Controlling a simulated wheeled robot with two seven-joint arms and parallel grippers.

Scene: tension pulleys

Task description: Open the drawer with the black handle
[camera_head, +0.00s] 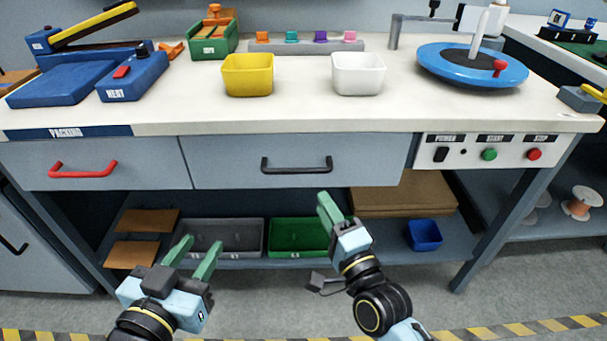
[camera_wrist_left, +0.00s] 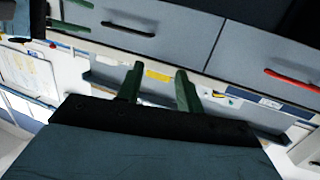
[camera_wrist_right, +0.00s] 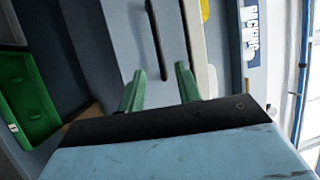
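The black handle (camera_head: 297,164) is a horizontal bar on a grey-blue drawer (camera_head: 225,165) under the white worktop. The drawer front looks flush and closed. My right gripper (camera_head: 328,205) is below and slightly right of the handle, apart from it. In the right wrist view the right gripper (camera_wrist_right: 160,82) has its green fingers open and empty; the black handle (camera_wrist_right: 155,40) shows ahead, its near end between the fingertips in the picture. My left gripper (camera_head: 196,250) is open and empty, low at the left. The handle (camera_wrist_left: 128,28) also shows in the left wrist view.
A red-handled drawer (camera_head: 100,163) is to the left. A button panel (camera_head: 475,152) is to the right. Below are a grey bin (camera_head: 228,238), a green bin (camera_head: 292,238) and a blue bin (camera_head: 424,235). Yellow (camera_head: 248,77) and white (camera_head: 358,77) bins stand on the worktop.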

